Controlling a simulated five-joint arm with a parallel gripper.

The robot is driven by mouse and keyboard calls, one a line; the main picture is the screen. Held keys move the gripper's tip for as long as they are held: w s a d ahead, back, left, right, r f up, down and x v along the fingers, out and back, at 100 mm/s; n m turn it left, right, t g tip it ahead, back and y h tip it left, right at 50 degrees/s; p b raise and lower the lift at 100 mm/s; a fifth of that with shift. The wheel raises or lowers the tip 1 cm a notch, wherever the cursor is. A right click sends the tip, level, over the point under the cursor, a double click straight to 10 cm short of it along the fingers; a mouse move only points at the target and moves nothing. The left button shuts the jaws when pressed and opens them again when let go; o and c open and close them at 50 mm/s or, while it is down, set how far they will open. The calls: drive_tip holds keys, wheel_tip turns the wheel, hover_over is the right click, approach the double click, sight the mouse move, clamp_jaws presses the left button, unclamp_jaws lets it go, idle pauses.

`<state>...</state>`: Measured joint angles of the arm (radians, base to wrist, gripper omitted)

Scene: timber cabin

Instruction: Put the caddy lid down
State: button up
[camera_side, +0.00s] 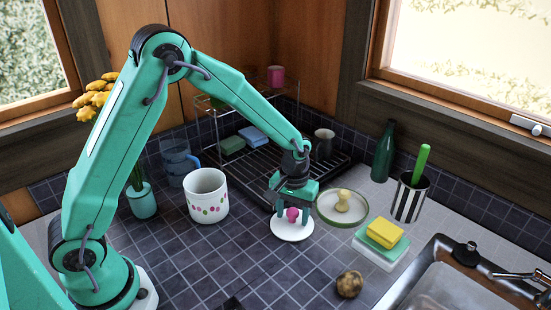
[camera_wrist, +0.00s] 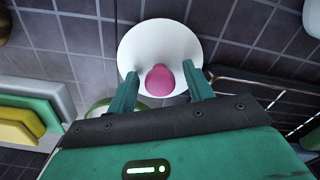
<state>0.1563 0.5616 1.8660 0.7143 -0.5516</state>
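The caddy lid (camera_side: 291,231) is a white disc with a pink knob (camera_side: 292,214). It appears to lie flat on the dark tiled counter, right of the white caddy (camera_side: 207,200) with coloured dots, whose top is open. My gripper (camera_side: 292,207) is directly over the lid, pointing down, with its fingers on either side of the knob. In the wrist view the lid (camera_wrist: 150,43) lies beyond the fingertips. The pink knob (camera_wrist: 160,81) sits between the two fingers (camera_wrist: 162,80), with a narrow gap on each side. The gripper is open there.
A dish rack (camera_side: 325,165) stands behind my gripper. To the right are a round green-rimmed dish (camera_side: 325,213) with a brush, a striped cup (camera_side: 408,200), stacked sponges (camera_side: 382,240) and the sink (camera_side: 450,290). A brown lump (camera_side: 349,284) lies in front. Tiles front-left are largely clear.

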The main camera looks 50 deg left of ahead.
sight(290, 211)
drive_tip(key=shift+r, duration=0.15)
wheel_tip(290, 211, up, 12)
idle(0.8)
idle(0.5)
drive_tip(key=s+a+r+m+t, duration=0.2)
drive_tip(key=s+a+r+t, duration=0.15)
drive_tip(key=s+r, duration=0.6)
drive_tip(key=s+a+m+t, duration=0.2)
drive_tip(key=s+a, duration=0.1)
drive_tip(key=s, duration=0.9)
drive_tip(key=shift+s+a+r+m, duration=0.25)
drive_tip(key=shift+s+r+m, duration=0.05)
drive_tip(key=shift+r, duration=0.1)
